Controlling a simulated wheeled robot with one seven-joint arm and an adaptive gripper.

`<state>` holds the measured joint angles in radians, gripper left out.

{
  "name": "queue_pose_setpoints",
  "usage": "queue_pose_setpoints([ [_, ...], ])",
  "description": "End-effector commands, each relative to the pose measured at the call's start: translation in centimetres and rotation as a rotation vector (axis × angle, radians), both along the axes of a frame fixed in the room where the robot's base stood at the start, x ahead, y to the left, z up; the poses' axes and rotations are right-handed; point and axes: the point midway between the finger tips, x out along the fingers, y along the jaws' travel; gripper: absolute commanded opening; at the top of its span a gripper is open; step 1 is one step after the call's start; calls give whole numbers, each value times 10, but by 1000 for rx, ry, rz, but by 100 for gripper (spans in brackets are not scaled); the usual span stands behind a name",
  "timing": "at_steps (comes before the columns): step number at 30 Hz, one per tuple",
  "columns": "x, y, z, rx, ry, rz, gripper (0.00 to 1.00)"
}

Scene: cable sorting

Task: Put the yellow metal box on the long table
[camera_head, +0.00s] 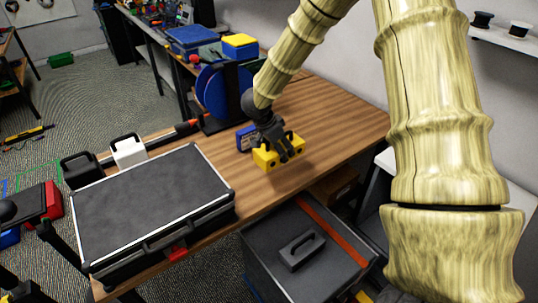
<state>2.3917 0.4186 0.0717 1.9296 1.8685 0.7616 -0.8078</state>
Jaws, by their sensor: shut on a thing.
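The yellow metal box (266,159) is in my gripper (283,153) near the middle of the head view. My gripper's dark fingers are shut on it from above, and they hide part of its top and right side. The long table (338,110) is a brown wooden top running from the lower left to the right. The box is over this table; a soft shadow lies near it, and I cannot tell whether its underside touches the wood.
A large black case (150,205) covers the table's left part. A blue box (246,138) stands just behind the yellow box, and a blue spool (213,92) is farther back. The table's right end is clear. A grey chest (305,250) stands below the front edge.

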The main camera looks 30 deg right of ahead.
Motion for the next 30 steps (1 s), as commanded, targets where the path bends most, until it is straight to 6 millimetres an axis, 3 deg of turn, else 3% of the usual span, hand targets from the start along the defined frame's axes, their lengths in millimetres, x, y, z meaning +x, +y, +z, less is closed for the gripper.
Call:
queue_pose_setpoints([
  [6,0,-1,-25,-2,0,0,22],
  [14,-1,-3,-36,-1,-2,-1,22],
  [24,-1,-3,-69,-2,0,-3,22],
  [30,-1,-3,-73,0,-2,-3,22],
])
